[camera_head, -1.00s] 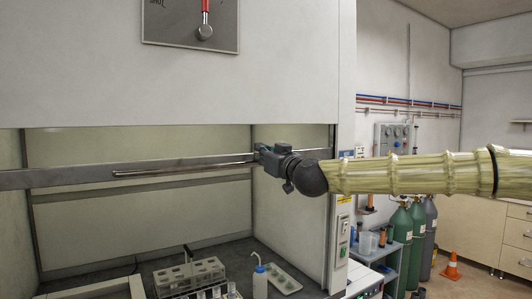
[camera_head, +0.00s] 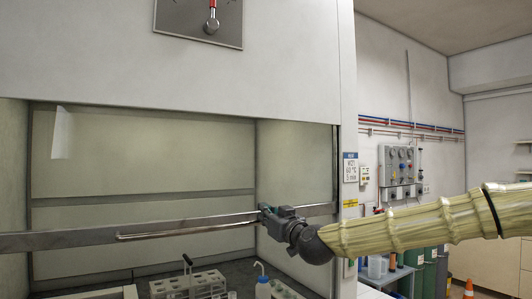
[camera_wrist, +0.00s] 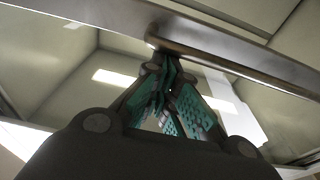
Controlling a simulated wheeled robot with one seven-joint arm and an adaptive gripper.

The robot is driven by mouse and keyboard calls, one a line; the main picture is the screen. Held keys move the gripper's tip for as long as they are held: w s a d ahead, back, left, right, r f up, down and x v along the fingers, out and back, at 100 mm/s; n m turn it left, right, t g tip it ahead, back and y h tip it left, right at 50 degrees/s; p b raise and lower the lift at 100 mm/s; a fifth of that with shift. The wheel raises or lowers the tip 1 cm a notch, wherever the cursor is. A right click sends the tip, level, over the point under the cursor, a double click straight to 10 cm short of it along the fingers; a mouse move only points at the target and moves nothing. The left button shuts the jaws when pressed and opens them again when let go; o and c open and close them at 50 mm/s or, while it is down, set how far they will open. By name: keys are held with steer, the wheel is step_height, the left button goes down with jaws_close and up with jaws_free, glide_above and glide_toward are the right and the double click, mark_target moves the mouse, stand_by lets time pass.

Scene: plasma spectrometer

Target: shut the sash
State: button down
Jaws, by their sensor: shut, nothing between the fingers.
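The sash is a glass pane with a metal bottom rail (camera_head: 60,240) that crosses the opening of a white fume hood. A thin rod handle (camera_head: 185,228) runs along the rail. The rail hangs partway down, with open space below it above the worktop. My gripper (camera_head: 266,211) is at the right end of the handle, its fingers shut with nothing between them. In the wrist view my gripper's fingertips (camera_wrist: 165,62) are close together at the end of the handle (camera_wrist: 225,62), beside the rail (camera_wrist: 100,10). Whether they touch it is unclear.
Inside the hood, below the rail, stand a rack (camera_head: 190,284) with tubes and a white wash bottle (camera_head: 263,287). Gas cylinders (camera_head: 430,265) and an orange cone (camera_head: 468,288) are at the right.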

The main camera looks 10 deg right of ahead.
step_height(320, 180, down, 37)
steer(key=b, duration=1.7)
steer(key=shift+b, duration=0.4)
steer(key=shift+f, duration=0.1)
